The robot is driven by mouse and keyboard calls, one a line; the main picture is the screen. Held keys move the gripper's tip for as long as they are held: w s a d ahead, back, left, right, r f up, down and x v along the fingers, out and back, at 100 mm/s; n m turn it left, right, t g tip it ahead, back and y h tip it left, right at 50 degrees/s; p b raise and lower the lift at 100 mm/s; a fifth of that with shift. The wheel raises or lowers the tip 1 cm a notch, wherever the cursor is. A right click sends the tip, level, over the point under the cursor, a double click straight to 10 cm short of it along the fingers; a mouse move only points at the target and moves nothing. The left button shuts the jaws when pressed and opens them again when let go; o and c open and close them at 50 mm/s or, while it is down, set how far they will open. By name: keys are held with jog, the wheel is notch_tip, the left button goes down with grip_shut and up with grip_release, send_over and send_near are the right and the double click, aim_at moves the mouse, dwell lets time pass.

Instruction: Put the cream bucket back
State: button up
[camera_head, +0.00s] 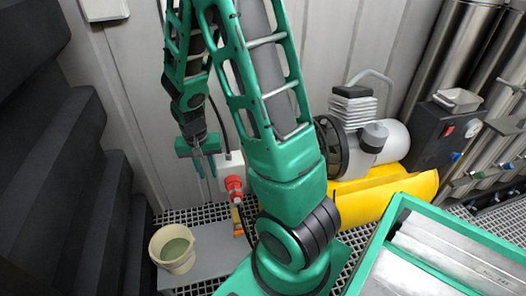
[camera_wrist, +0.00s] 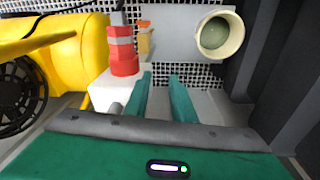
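The cream bucket (camera_head: 160,263) stands upright at the left end of a low grey plate (camera_head: 215,250), near the dark stepped wall. It is open at the top, with a dull green surface inside. In the wrist view the bucket (camera_wrist: 240,38) is at the upper right, beyond my fingers and to their right. My gripper (camera_head: 206,176) hangs above and behind the bucket, apart from it, with its fingers pointing down. In the wrist view my gripper's two teal fingers (camera_wrist: 162,82) are spread with nothing between them.
A yellow tank (camera_head: 375,196) and a compressor (camera_head: 355,125) are to the right. A green-framed crate (camera_head: 395,205) is at front right. Black steps (camera_head: 95,190) bound the left.

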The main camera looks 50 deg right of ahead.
jog(key=s+d+r+n+y, duration=0.1)
jog(key=s+d+r+n, duration=0.1)
jog(key=s+r, duration=1.6)
jog(key=s, duration=0.4)
jog(key=shift+s+d+r, duration=0.15)
jog(key=shift+d+r, duration=0.2)
